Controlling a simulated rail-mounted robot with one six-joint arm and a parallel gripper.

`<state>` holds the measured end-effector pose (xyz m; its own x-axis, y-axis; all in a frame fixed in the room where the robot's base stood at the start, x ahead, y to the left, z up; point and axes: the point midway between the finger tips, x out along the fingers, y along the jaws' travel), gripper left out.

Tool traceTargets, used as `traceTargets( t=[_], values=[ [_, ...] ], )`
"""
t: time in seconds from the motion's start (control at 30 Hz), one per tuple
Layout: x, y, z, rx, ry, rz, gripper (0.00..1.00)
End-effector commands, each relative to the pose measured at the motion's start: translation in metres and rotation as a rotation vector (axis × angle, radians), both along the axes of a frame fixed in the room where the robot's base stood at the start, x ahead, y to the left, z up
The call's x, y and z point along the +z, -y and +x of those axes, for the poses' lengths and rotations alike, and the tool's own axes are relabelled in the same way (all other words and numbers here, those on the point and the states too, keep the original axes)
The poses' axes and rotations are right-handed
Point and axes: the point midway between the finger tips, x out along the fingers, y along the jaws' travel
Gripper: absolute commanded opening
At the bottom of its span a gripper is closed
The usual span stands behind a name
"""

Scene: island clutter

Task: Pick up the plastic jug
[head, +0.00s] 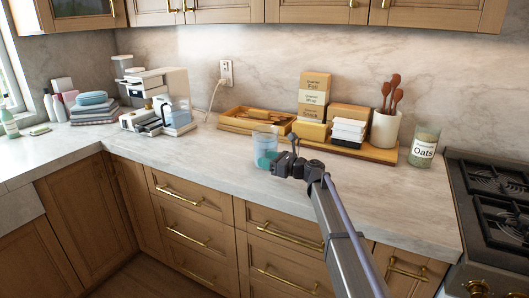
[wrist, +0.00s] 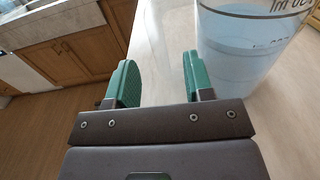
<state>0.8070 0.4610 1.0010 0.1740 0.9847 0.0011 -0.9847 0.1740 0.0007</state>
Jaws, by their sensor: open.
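The plastic jug (head: 265,148) is a clear measuring jug, bluish in its lower part, standing on the counter near the front edge. In the wrist view the jug (wrist: 258,50) fills the upper right, with dark volume markings and its rim cut off by the frame. My gripper (head: 287,150) is just right of the jug in the head view.
A coffee machine (head: 170,95) is at the left and a stove (head: 495,190) at the right. The counter left of the jug is clear.

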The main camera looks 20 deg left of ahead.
Motion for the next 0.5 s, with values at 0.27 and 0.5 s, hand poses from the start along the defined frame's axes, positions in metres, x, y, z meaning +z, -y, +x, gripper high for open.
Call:
traceTargets(
  t=[0.27,0.5],
  values=[
    [0.001,-0.042,0.008,0.000,0.001,0.000,0.48],
    [0.001,-0.042,0.007,0.000,0.001,0.000,0.40]
  ],
)
